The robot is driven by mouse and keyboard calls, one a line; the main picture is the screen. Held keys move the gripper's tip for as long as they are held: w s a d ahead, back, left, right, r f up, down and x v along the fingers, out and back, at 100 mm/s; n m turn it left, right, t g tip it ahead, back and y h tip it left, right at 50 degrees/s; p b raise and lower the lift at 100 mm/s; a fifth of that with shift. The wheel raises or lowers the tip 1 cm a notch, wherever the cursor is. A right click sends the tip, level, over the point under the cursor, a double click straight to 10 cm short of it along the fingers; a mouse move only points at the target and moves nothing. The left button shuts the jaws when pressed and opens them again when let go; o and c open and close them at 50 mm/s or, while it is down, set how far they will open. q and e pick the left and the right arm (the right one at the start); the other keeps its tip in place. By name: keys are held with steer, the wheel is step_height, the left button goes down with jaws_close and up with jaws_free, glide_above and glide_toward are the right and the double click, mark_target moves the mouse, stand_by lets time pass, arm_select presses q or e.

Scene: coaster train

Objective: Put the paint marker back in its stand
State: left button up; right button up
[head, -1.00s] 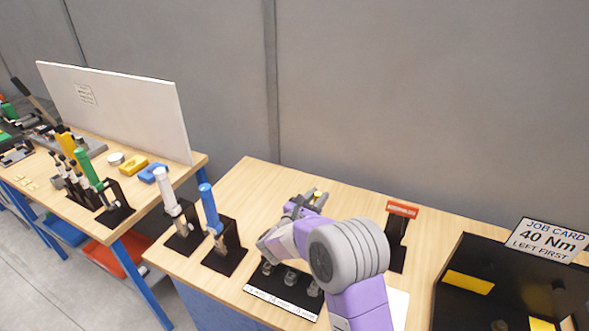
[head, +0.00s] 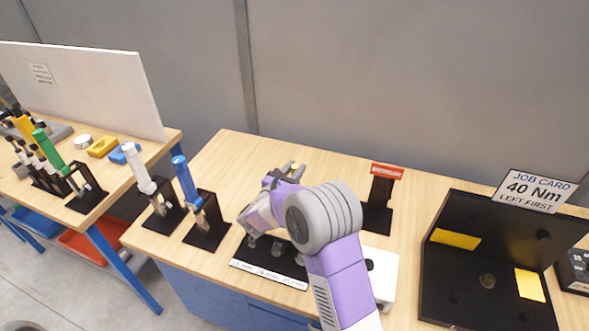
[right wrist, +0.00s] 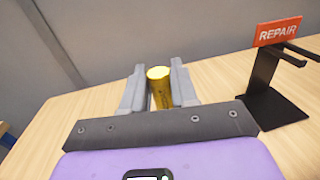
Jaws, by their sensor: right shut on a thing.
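The paint marker appears to be the yellow-gold cylinder (right wrist: 159,82) upright between my right gripper's fingers (right wrist: 160,90) in the right wrist view. My right gripper (head: 284,177) is shut on it above the wooden bench; only its yellow top (head: 295,167) shows in the head view. Whether its lower end touches anything is hidden. I cannot tell for sure which thing is its stand; a white block (head: 383,272) with a dark round spot on top sits right of my right forearm, partly covered by it. My left gripper is not in view.
A black stand (head: 377,217) with a red REPAIR sign (right wrist: 277,31) is right of the gripper. A labelled black socket holder (head: 262,258) lies under my arm. Blue-handled (head: 185,182) and white-handled (head: 138,167) tools stand left. A black fixture (head: 445,285) is at right.

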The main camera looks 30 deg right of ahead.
steer(key=shift+f, duration=0.1)
stand_by(0.3)
steer(key=shift+f+b, duration=2.55)
steer(key=shift+f, duration=0.8)
steer(key=o, duration=1)
